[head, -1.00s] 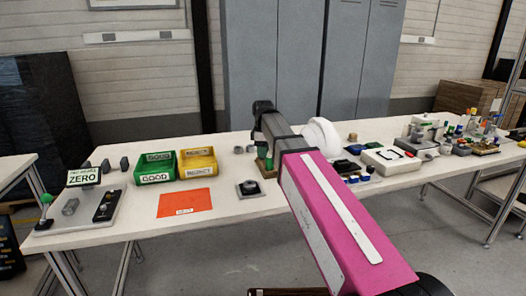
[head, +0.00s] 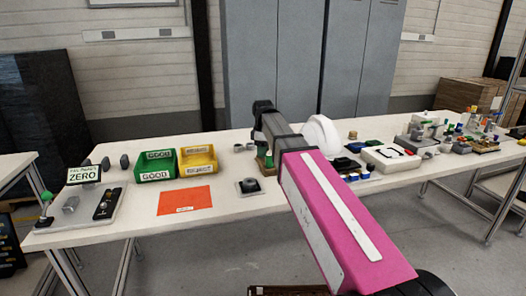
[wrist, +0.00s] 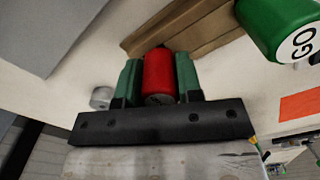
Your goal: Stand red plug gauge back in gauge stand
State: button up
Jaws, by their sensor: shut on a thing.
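The red plug gauge (wrist: 158,76) is between the two green fingers of my gripper (wrist: 158,80) in the wrist view, and the gripper is shut on it. A brown wooden piece (wrist: 185,28), likely the gauge stand, lies just beyond the red gauge. I cannot tell whether the gauge's far end is inside it. A green gauge marked GO (wrist: 275,25) is at the upper right, close to the wood. In the head view my arm hides the gripper and the red gauge. Only a small brown bit of the stand (head: 262,162) shows beside the arm.
Left of the arm on the white table (head: 130,215) are a green GOOD bin (head: 156,176), a yellow REJECT bin (head: 198,172), an orange mat (head: 185,201) and a small dark fixture (head: 249,186). A white helmet shell (head: 322,135) stands right behind the arm.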

jog(key=o, duration=0.9)
